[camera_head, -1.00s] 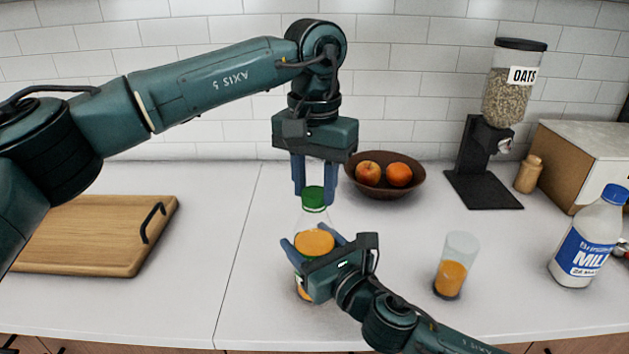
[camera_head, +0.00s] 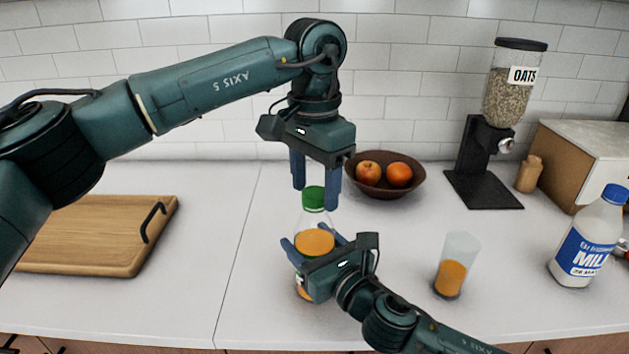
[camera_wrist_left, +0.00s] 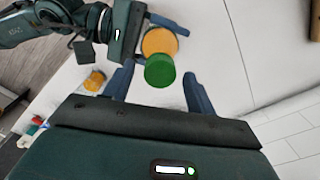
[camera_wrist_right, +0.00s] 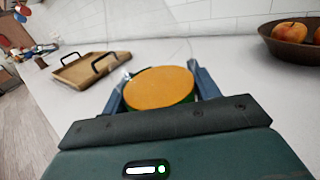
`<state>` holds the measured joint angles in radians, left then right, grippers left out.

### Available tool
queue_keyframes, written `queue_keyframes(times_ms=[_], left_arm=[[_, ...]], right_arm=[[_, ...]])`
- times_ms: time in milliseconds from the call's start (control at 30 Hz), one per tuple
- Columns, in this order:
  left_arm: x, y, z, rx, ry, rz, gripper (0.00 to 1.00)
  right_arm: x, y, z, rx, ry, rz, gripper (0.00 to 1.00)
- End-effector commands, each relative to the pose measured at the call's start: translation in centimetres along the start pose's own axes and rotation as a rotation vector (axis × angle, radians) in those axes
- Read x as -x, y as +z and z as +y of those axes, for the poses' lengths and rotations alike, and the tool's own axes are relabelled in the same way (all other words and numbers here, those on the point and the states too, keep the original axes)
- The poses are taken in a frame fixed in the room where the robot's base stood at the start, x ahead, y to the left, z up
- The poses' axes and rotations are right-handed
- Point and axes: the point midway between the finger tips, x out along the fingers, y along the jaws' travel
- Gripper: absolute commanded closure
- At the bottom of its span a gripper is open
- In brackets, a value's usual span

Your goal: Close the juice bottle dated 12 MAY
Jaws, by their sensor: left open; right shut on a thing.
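The juice bottle (camera_head: 315,242) is clear with orange juice inside and stands upright on the counter; its label is mostly hidden, so I cannot read its date. A green cap (camera_head: 314,197) sits at the top of its neck; I cannot tell how tight it is. My right gripper (camera_head: 313,250) is shut around the bottle's body. My left gripper (camera_head: 316,196) points down over the cap, open, with its fingers on either side. In the left wrist view, the cap (camera_wrist_left: 160,71) lies between the spread fingers, with visible gaps.
A glass with some juice (camera_head: 451,278) stands right of the bottle, and a milk bottle (camera_head: 586,245) farther right. A fruit bowl (camera_head: 385,185) is close behind the left gripper. An oats dispenser (camera_head: 484,165) stands at the back; a cutting board (camera_head: 90,235) lies at left.

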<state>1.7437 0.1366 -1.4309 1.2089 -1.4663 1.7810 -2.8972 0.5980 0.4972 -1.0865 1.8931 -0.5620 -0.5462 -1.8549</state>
Motion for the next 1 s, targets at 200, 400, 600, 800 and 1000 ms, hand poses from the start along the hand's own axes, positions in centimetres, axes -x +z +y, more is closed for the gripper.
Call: queue_keyframes(times_ms=[200,400,600,800,1000], left_arm=[[0.7,0.0,0.0,0.001,0.0,0.001,0.44],[3.3,-0.1,0.0,0.002,-0.002,0.002,0.44],[4.5,0.0,0.0,0.0,0.001,0.0,0.44],[4.5,0.0,0.0,0.001,0.001,-0.001,0.48],[4.6,0.0,0.0,0.124,0.0,0.0,0.48]], right_arm=[[0.0,-0.1,0.0,-0.001,0.0,0.001,1.0],[0.0,-0.1,0.0,-0.001,0.0,0.001,1.0],[0.0,-0.1,0.0,-0.001,0.0,0.001,1.0],[0.0,-0.1,0.0,-0.001,0.0,0.001,1.0],[0.0,-0.1,0.0,-0.001,0.0,0.001,1.0]])
